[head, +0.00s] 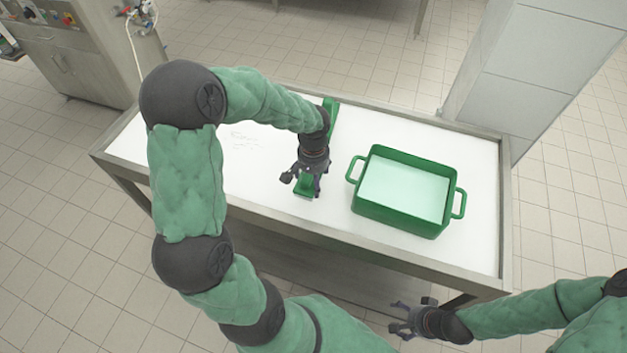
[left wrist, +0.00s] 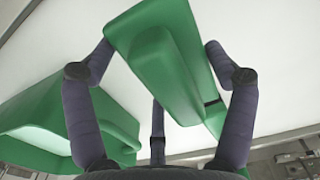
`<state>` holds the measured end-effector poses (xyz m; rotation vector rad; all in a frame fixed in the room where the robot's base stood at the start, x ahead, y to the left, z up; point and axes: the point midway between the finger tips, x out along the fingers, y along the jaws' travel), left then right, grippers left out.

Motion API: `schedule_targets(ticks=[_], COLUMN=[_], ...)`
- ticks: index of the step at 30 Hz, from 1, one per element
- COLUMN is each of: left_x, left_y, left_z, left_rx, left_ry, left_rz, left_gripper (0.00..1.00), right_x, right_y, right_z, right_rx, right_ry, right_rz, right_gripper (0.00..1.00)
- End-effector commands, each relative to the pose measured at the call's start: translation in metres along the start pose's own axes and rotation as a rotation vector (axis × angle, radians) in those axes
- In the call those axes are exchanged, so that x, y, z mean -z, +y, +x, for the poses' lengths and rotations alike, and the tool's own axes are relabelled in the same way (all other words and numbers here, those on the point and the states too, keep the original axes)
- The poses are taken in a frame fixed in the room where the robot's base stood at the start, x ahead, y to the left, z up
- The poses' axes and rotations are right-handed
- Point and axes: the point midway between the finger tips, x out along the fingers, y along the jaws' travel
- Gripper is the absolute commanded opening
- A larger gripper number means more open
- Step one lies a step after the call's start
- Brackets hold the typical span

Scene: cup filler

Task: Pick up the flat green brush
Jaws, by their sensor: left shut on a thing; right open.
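The flat green brush (head: 331,108) lies on or just above the white tabletop. Its far end shows behind my left forearm, its near end shows below the gripper, and its middle is hidden in the head view. My left gripper (head: 303,181) is over the brush and shut on it. In the left wrist view the brush (left wrist: 187,70), with a raised ridge along its top, runs between the dark fingers. I cannot tell whether it is lifted. My right gripper (head: 404,321) is open and empty, in front of the table.
A green tub (head: 402,217) with two side handles and pale contents stands on the table right of the brush. A raised metal rim edges the white table (head: 245,185). The tabletop left of the brush is clear. A grey cabinet (head: 545,60) stands behind the right side.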

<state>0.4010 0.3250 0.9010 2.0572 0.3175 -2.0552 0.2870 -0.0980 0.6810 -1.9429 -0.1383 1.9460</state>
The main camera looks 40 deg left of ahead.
Motion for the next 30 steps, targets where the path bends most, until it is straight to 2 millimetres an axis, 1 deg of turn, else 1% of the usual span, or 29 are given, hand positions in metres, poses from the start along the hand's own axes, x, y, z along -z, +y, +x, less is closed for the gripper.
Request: schedule_targets(ticks=[1,8,9,15,18,24,30], left_x=[-0.006,-0.036,-0.044,-0.076,-0.087,-0.100,-0.103], left_y=[-0.006,-0.034,-0.041,-0.071,-0.081,-0.092,-0.094], left_z=[-0.013,-0.062,-0.067,-0.083,-0.089,-0.096,-0.097], left_rx=[0.000,0.001,0.001,0.001,0.001,0.001,0.000], left_ry=[0.003,0.004,0.002,0.001,0.000,-0.001,-0.001], left_rz=[-0.004,-0.006,-0.008,-0.008,-0.006,-0.002,-0.001], left_gripper=[0.40,0.40,0.40,0.40,0.40,0.40,0.40], right_x=[0.000,-0.001,-0.001,-0.001,-0.001,-0.001,-0.001], right_y=[-0.002,-0.008,-0.009,-0.011,-0.012,-0.013,-0.013], right_z=[-0.005,-0.022,-0.024,-0.032,-0.035,-0.037,-0.038], right_rx=[0.000,0.000,0.000,0.000,0.000,0.000,0.000], right_ry=[0.000,0.000,0.000,0.000,0.000,0.000,0.000], right_rz=[0.000,0.000,0.000,0.000,0.000,0.000,0.000], right_gripper=[0.80,0.80,0.80,0.80,0.80,0.80,0.80])
